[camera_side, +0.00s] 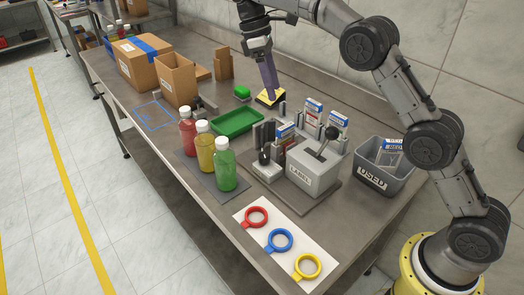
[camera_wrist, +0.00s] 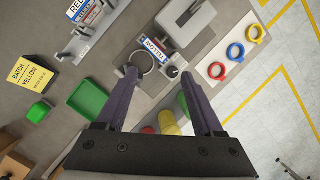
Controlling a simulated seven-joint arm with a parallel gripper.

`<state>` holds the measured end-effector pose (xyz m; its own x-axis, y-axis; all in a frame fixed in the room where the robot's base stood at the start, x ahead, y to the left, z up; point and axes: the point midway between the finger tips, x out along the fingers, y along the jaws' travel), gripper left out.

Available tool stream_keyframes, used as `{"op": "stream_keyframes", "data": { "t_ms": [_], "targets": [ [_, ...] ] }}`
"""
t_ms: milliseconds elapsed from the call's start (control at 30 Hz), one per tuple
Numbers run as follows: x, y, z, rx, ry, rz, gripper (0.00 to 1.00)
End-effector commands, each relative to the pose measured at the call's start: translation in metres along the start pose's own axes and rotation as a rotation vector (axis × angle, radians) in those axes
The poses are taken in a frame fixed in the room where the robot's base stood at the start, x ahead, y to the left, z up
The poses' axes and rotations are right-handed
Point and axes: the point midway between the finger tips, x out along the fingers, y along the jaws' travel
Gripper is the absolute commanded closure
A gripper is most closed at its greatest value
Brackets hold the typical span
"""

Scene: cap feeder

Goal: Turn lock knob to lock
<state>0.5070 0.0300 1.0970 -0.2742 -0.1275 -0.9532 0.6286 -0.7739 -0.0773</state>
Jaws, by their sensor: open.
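A small grey fixture (camera_side: 265,172) with a dark knob (camera_side: 264,157) stands beside the grey label box (camera_side: 315,172). I cannot read which way the knob points. My gripper (camera_wrist: 158,75) is open and empty, its two purple fingers spread. In the side view my gripper (camera_side: 270,92) hangs well behind the fixture, in front of the yellow card, apart from the knob.
Red, yellow and green bottles (camera_side: 203,148) stand left of the fixture. A green tray (camera_side: 237,122) lies behind them. A used bin (camera_side: 384,170) stands right. Coloured rings (camera_side: 281,240) lie on a white sheet in front.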

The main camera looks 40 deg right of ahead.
Motion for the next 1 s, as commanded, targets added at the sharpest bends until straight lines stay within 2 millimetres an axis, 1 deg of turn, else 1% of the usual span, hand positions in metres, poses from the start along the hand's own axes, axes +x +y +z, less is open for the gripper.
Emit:
{"op": "stream_keyframes", "data": {
  "t_ms": [33, 100, 200, 300, 467, 633, 767, 933, 1000],
  "targets": [
    [0.003, -0.01, -0.019, 0.019, -0.033, 0.037, 0.31],
    [0.007, -0.022, -0.039, 0.021, -0.063, 0.077, 0.31],
    [0.017, -0.039, -0.064, -0.025, -0.081, 0.107, 0.31],
    [0.028, -0.053, -0.078, -0.061, -0.1, 0.108, 0.31],
    [0.032, -0.056, -0.079, -0.07, -0.101, 0.109, 0.31],
    [0.044, -0.054, -0.077, -0.071, -0.103, 0.108, 0.31],
    [0.059, -0.053, -0.075, -0.071, -0.103, 0.107, 0.31],
    [0.083, -0.05, -0.072, -0.07, -0.102, 0.106, 0.31],
    [0.097, -0.049, -0.072, -0.07, -0.104, 0.106, 0.31]
  ]
}}
